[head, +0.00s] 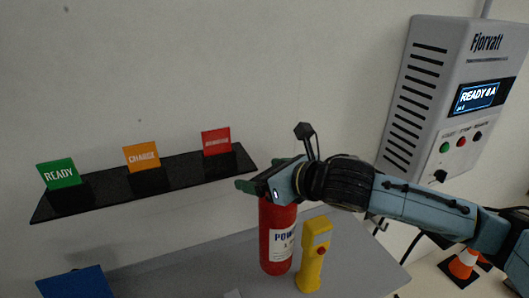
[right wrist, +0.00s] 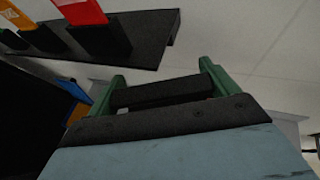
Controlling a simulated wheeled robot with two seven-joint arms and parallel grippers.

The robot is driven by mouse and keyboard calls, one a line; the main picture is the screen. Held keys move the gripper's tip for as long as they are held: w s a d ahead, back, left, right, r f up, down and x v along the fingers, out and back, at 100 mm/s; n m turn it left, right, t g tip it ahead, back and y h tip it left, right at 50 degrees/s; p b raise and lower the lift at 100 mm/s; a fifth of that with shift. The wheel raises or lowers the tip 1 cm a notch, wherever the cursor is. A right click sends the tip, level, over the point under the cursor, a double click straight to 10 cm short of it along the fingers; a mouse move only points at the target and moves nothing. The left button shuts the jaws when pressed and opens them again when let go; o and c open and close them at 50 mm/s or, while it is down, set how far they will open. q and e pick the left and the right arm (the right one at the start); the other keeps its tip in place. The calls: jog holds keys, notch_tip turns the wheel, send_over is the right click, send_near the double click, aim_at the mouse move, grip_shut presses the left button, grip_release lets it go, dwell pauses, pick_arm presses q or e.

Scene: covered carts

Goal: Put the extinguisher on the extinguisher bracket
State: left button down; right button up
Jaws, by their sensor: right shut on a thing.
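The extinguisher (head: 277,245) is a red cylinder with a white label, upright over the grey table in the head view. My right gripper (head: 262,176) is at its top, and its green fingers are shut on it. The gripper and wrist hide the extinguisher's head. I cannot tell whether its base touches the table. I cannot make out an extinguisher bracket in either view. My left gripper is not in view.
A yellow handheld device (head: 314,255) stands close right of the extinguisher on the grey table (head: 350,262). A black wall shelf (head: 110,192) holds green, orange and red signs. A grey wall box (head: 420,100) hangs at right. A blue object (head: 75,284) is at lower left.

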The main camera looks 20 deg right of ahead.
aim_at(277, 222)
jog(key=shift+w+f, duration=0.1)
jog(key=shift+f, duration=2.05)
jog(key=o, duration=1.7)
jog(key=shift+f, duration=0.4)
jog(key=shift+c, duration=0.2)
jog(key=shift+o, duration=1.1)
jog(key=shift+r, duration=0.1)
